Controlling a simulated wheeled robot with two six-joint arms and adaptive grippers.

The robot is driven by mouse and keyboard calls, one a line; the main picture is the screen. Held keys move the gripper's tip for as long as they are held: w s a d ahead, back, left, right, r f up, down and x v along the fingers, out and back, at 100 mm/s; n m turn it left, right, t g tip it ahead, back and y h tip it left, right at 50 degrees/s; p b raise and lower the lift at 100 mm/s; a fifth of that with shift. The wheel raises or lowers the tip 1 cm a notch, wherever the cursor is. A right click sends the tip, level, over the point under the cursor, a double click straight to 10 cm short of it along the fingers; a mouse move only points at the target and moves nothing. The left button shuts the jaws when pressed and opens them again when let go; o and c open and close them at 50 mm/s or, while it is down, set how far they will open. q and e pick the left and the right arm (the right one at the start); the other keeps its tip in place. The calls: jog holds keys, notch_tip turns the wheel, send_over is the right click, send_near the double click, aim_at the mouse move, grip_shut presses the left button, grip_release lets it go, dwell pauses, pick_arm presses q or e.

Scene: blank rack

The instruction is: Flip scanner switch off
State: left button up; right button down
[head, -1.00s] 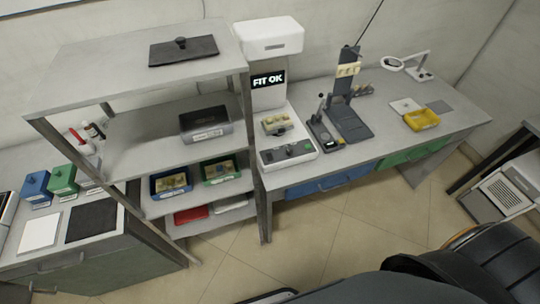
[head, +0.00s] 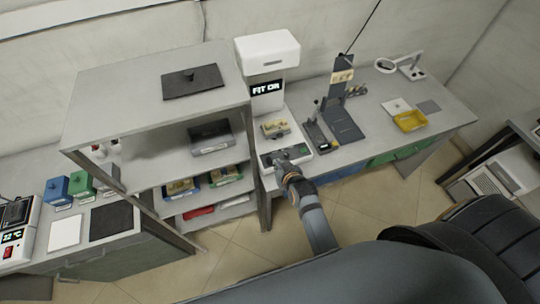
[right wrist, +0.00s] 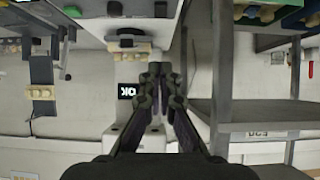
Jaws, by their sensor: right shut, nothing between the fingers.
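The scanner (head: 268,51) is a tall white machine on the right-hand bench, with a lit black FIT OK display (head: 266,88). Its low base carries a dark control panel (head: 300,153) at the front. I cannot make out the switch itself; my right gripper covers part of the panel. My right gripper (head: 281,161) is shut and empty, over the left part of the panel; whether it touches cannot be told. In the right wrist view its fingers (right wrist: 160,82) are together beside the lit display (right wrist: 127,91). My left gripper is not in view.
A tan dental model (head: 276,128) sits on the scanner behind the panel. The grey shelf rack (head: 152,83) stands close on the left. A dark stand (head: 342,122) and a yellow tray (head: 410,121) are to the right on the bench.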

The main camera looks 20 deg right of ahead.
jog(key=shift+w+f, duration=0.1)
jog(key=b, duration=0.8)
send_over(270, 163)
notch_tip(270, 163, down, 7)
jog(key=shift+f, duration=0.15)
jog(key=f+b, duration=0.2)
jog(key=shift+b, duration=0.3)
jog(key=shift+f+b, duration=0.25)
jog(key=shift+b, duration=0.15)
